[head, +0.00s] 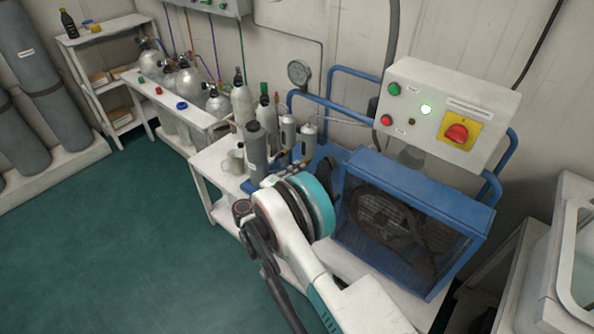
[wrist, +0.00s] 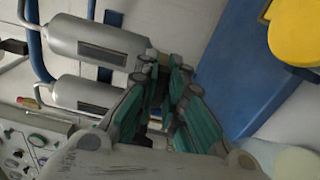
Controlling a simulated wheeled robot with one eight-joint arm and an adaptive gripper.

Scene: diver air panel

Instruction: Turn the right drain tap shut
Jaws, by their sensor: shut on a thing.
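Two silver filter cylinders with dark label plates stand beside the blue compressor in the head view, the left one (head: 288,132) and the right one (head: 308,138). In the wrist view they lie sideways, an upper cylinder (wrist: 85,40) and a lower cylinder (wrist: 75,92). My gripper (wrist: 172,68) has its green-padded fingers close together at the right end of the upper cylinder. It is shut on the right drain tap, which the fingers almost wholly hide. I cannot read the tap's angle. In the head view my own arm covers the gripper and tap.
The blue compressor (head: 415,195) stands right of the cylinders, under a control box (head: 445,112) with a red rotary switch. The green floor (head: 130,240) is clear.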

